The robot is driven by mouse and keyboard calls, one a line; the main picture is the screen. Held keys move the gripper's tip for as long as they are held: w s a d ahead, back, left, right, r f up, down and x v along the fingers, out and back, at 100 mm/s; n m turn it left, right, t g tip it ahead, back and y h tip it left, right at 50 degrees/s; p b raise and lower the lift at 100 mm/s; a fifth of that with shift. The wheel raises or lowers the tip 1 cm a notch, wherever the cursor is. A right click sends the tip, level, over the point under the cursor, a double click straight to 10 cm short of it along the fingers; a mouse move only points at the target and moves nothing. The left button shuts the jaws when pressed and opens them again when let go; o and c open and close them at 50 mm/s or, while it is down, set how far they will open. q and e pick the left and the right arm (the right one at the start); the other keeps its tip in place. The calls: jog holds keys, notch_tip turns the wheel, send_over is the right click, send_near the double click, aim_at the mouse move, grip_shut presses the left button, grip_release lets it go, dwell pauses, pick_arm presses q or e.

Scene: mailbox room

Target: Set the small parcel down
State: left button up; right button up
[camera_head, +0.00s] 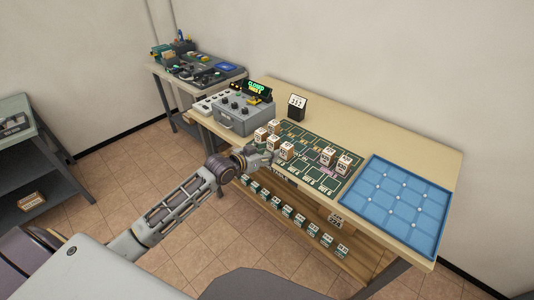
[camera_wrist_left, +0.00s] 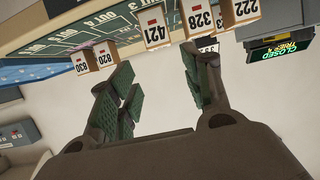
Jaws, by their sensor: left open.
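My left gripper (camera_head: 264,151) is at the front edge of the table, beside the left group of small numbered parcels. In the left wrist view its fingers (camera_wrist_left: 160,92) are spread with nothing between them. Parcel 421 (camera_wrist_left: 154,28) stands just beyond the fingertips, with parcels 328 (camera_wrist_left: 199,18) and 222 (camera_wrist_left: 239,11) beside it. Parcels 820 (camera_wrist_left: 106,54) and 830 (camera_wrist_left: 83,62) stand farther along the green marked mat (camera_head: 310,173). I cannot tell which parcel is the task's small one. My right gripper is not in view.
A blue gridded tray (camera_head: 398,240) covers the table's right end. A grey machine (camera_head: 243,113) with a lit "CLOSED" display (camera_head: 257,90) stands left of the mat, and a small black sign (camera_head: 297,107) behind it. A lower shelf (camera_head: 300,237) holds several numbered items.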

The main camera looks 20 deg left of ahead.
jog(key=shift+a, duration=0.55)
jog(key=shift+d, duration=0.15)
